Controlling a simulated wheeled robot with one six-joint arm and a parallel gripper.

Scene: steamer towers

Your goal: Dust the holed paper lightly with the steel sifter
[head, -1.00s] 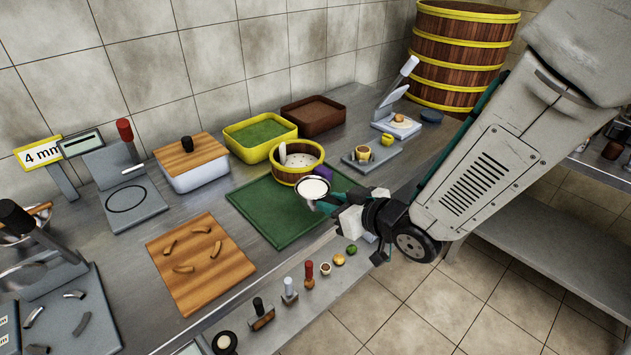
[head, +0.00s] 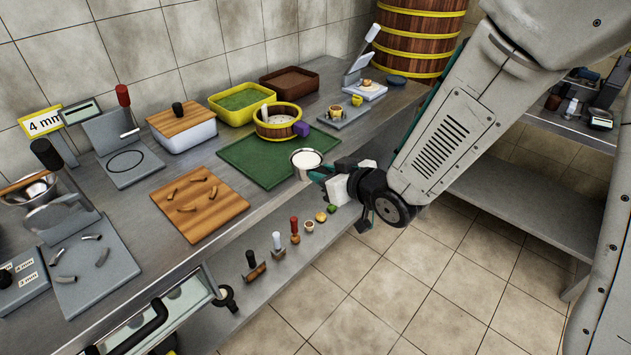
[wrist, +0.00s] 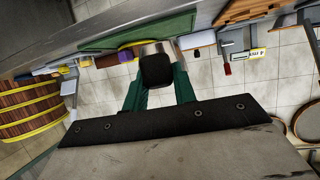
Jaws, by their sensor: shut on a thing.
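The steel sifter (head: 306,158) is a small round pan with white powder in it. My gripper (head: 326,173) is shut on its handle, a dark block (wrist: 157,70) between the green fingers in the wrist view. The sifter looks roughly level, over the front right corner of the green mat (head: 235,153), apart from the basket. The pale holed paper (head: 277,121) lies inside a round wooden basket (head: 262,129) with yellow bands at the back of the mat. A white tool leans in the basket and partly covers the paper.
A purple block (head: 301,128) stands right beside the basket. Yellow (head: 219,111) and brown (head: 267,86) trays stand behind. A wooden board (head: 228,208) with curved pieces lies to the left. Several small tools stand on the lower shelf in front. The mat's front part is clear.

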